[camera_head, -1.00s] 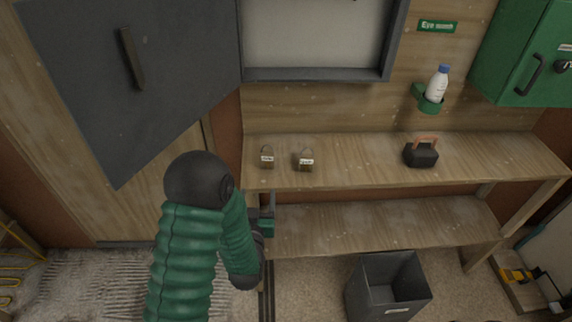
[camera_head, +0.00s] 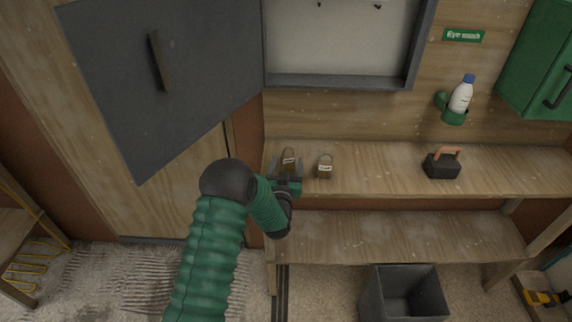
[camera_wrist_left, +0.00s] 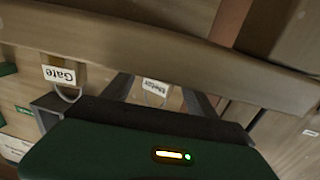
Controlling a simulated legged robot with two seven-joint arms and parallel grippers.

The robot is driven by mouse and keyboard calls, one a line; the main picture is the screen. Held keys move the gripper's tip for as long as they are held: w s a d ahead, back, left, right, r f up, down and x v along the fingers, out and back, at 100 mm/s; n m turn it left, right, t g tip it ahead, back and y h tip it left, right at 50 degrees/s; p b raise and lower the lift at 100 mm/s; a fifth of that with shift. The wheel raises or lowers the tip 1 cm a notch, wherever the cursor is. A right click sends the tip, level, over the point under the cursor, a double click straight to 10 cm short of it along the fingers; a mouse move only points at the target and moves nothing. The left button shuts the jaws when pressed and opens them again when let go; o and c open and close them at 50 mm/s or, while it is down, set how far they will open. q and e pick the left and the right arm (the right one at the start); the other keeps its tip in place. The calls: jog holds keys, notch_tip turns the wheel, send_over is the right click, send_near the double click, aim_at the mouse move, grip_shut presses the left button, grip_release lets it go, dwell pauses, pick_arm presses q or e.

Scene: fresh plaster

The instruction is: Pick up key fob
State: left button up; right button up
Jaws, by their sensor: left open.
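Two small brown fobs with white labels and looped tops, shaped like padlocks, stand on the wooden bench top (camera_head: 380,168). The left one (camera_head: 289,153) reads "Meter" in the left wrist view (camera_wrist_left: 156,88). The right one (camera_head: 325,170) reads "Gate" in the left wrist view (camera_wrist_left: 64,75). My left gripper (camera_head: 287,168) is open at the bench's front left, its fingers on either side of the Meter fob in the head view. I cannot tell whether they touch it. My right gripper is not in view.
A dark block with an orange handle (camera_head: 442,165) stands farther right on the bench. A white bottle (camera_head: 460,97) sits in a green wall holder. A grey cabinet door (camera_head: 165,80) hangs open at left, near my arm. A grey bin (camera_head: 403,295) stands below.

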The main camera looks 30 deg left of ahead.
pick_arm(q)
jog(key=shift+w+d+r, duration=0.15)
jog(key=shift+w+d, duration=0.1)
jog(key=shift+w, duration=0.3)
jog(key=shift+s+a, duration=0.1)
jog(key=shift+a, duration=0.5)
jog(key=c, duration=0.3)
jog(key=shift+a+f, duration=0.25)
jog(key=c, duration=0.5)
jog(key=shift+d+r, duration=0.1)
jog(key=shift+d, duration=0.25)
jog(key=c, duration=0.5)
jog(key=shift+d+r, duration=0.15)
jog(key=shift+d, duration=0.05)
jog(key=shift+c, duration=0.2)
